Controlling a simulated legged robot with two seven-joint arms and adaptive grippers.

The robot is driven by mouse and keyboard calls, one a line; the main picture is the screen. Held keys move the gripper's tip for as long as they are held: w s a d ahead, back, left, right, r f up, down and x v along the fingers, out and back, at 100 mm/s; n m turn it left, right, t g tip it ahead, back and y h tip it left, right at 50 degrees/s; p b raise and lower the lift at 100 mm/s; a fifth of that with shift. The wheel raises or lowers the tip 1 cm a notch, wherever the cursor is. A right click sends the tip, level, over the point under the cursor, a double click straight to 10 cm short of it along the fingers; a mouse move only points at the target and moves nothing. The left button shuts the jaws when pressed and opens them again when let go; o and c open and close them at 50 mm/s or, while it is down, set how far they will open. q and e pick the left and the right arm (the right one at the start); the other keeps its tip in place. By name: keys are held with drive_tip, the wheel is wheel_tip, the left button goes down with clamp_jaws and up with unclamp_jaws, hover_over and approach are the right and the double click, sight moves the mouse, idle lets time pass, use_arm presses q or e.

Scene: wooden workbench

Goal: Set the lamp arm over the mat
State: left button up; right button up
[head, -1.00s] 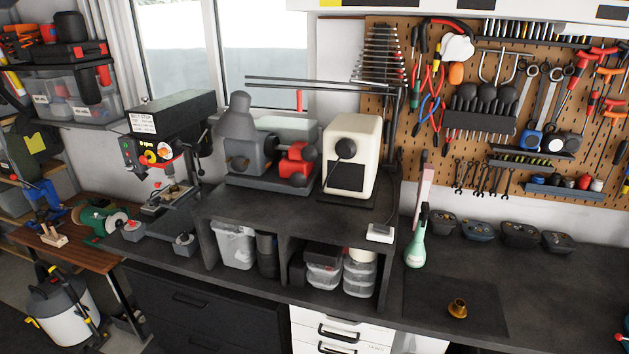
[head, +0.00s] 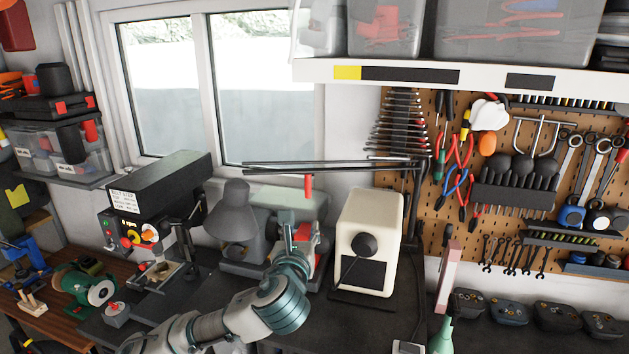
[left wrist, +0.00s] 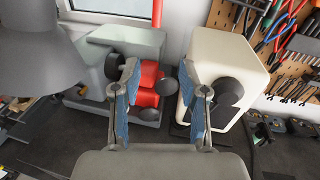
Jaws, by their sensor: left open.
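The lamp has a grey shade (head: 232,208) hanging at the left end of a thin black double-bar arm (head: 335,168). The arm runs left from a post (head: 413,205) near the pegboard. A red handle (head: 309,186) hangs from the bars right of the shade. My left gripper (head: 297,238) is below the handle in the head view, empty. In the left wrist view its fingers (left wrist: 158,78) are spread, the red handle (left wrist: 157,12) is ahead between them at the top edge, and the shade (left wrist: 42,50) is at left.
A cream machine (head: 365,240) stands right of my gripper, and a grey machine with red parts (head: 300,205) stands behind it. A drill press (head: 155,215) is at left. A pink upright piece (head: 447,280) and a green bottle (head: 441,335) are at right.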

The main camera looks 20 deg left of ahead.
use_arm(q)
wheel_tip(320, 180, up, 2)
drive_tip(key=a, duration=0.1)
drive_tip(key=p, duration=0.4)
approach(308, 187)
drive_tip(key=shift+m, duration=0.3)
drive_tip(key=w, duration=0.4)
drive_tip(key=shift+w+f, duration=0.15)
drive_tip(key=shift+f, duration=0.05)
drive_tip(key=w, duration=0.1)
drive_tip(key=w+a, duration=0.1)
drive_tip(key=w, duration=0.1)
drive_tip(key=w+a+p, duration=0.1)
drive_tip(key=shift+w, duration=0.3)
drive_tip(key=shift+w+a+f, duration=0.1)
drive_tip(key=shift+w+a, duration=0.2)
drive_tip(key=shift+w, duration=0.1)
drive_tip(key=shift+w+d, duration=0.1)
drive_tip(key=shift+d, duration=0.35)
drive_tip(key=shift+c, duration=0.6)
drive_tip(key=shift+d, duration=0.15)
drive_tip(key=c, duration=0.5)
clamp_jaws()
